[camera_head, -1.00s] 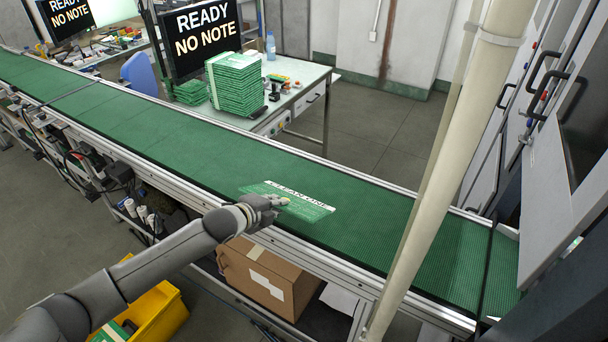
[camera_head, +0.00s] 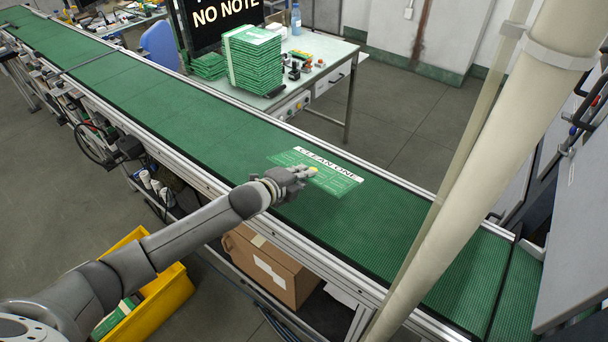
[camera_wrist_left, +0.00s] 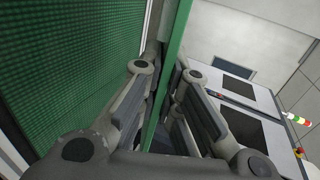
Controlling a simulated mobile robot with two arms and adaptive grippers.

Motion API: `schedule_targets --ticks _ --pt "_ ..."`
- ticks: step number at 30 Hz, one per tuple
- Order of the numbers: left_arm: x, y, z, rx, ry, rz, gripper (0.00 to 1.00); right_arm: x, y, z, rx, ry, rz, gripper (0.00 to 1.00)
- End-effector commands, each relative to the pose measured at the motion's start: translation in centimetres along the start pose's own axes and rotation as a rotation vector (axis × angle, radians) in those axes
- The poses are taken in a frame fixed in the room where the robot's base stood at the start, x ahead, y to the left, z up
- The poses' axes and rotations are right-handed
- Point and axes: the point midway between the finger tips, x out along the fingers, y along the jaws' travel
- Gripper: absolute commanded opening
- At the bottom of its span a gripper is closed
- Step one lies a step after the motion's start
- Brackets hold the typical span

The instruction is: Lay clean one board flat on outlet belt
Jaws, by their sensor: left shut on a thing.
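A green board labelled CLEAN ONE (camera_head: 335,181) is over the green outlet belt (camera_head: 400,235). My left gripper (camera_head: 299,175) is shut on the board's near left part. The board looks roughly level with the belt in the head view. In the left wrist view the board (camera_wrist_left: 173,60) shows edge-on between the two fingers (camera_wrist_left: 160,110), with the belt surface (camera_wrist_left: 70,70) to its left. A gap shows between board and belt there, so it seems held just above. My right gripper is not in view.
A yellow bin (camera_head: 172,293) with green boards stands below at lower left. A cardboard box (camera_head: 270,270) is under the belt. A pale post (camera_head: 470,180) rises at right. The belt around the board is clear.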

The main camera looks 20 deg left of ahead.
Motion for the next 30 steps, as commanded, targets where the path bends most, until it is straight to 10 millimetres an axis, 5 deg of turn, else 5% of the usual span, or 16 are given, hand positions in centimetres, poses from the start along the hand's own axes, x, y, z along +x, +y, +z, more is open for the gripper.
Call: schedule_targets --ticks 12,30 --pt "2.0 4.5 0.0 -0.001 0.0 0.0 0.0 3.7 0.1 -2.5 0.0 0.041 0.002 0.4" --pt "3.2 7.5 -0.1 0.001 0.001 -0.001 0.0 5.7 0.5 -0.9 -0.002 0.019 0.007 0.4"
